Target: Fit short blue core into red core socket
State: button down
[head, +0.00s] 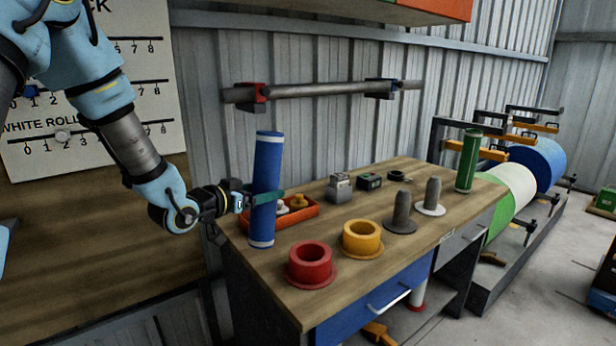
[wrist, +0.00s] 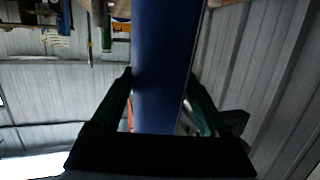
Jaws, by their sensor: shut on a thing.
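The blue core (head: 266,185) is a tall blue cylinder with white bands near both ends. My gripper (head: 262,197) is shut around its lower middle and holds it nearly upright, slightly tilted, at the left end of the workbench. In the wrist view the blue core (wrist: 160,65) runs between the two fingers. The red core socket (head: 310,262) is an open, empty ring on a flange at the bench's front left. It stands to the right of and nearer than the blue core. I cannot tell whether the core's lower end touches the bench.
A yellow socket (head: 361,237) stands right of the red one. Two grey pegs (head: 401,213) and a green core (head: 467,160) are further right. An orange tray (head: 308,212) with small parts lies just behind the blue core. The workbench (head: 400,257) has bare wood around the red socket.

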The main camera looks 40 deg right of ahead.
jog(key=s+d+r+m+g+h, duration=0.1)
jog(key=s+d+r+g, duration=0.1)
jog(key=s, duration=0.3)
jog(key=s+d+r+m+g+h, duration=0.1)
jog(key=s+d+r+m+g, duration=0.1)
jog(key=s+r, duration=0.3)
jog(key=shift+s+d+g+h+b, duration=0.3)
jog(key=shift+d+g, duration=0.1)
jog(key=shift+d, duration=0.2)
jog(key=shift+f+m, duration=0.15)
jog(key=shift+m, duration=0.15)
jog(key=shift+f+b, duration=2.5)
jog(key=shift+f, duration=0.35)
notch_tip(320, 180, down, 7)
jog(key=b, duration=0.6)
dwell(1.2)
grip_release()
jog(key=shift+a+f, duration=0.1)
jog(key=shift+w, duration=0.1)
jog(key=a+b, duration=0.1)
jog(key=a, duration=0.9)
jog(key=shift+w+a, duration=0.3)
jog(key=shift+a, duration=0.1)
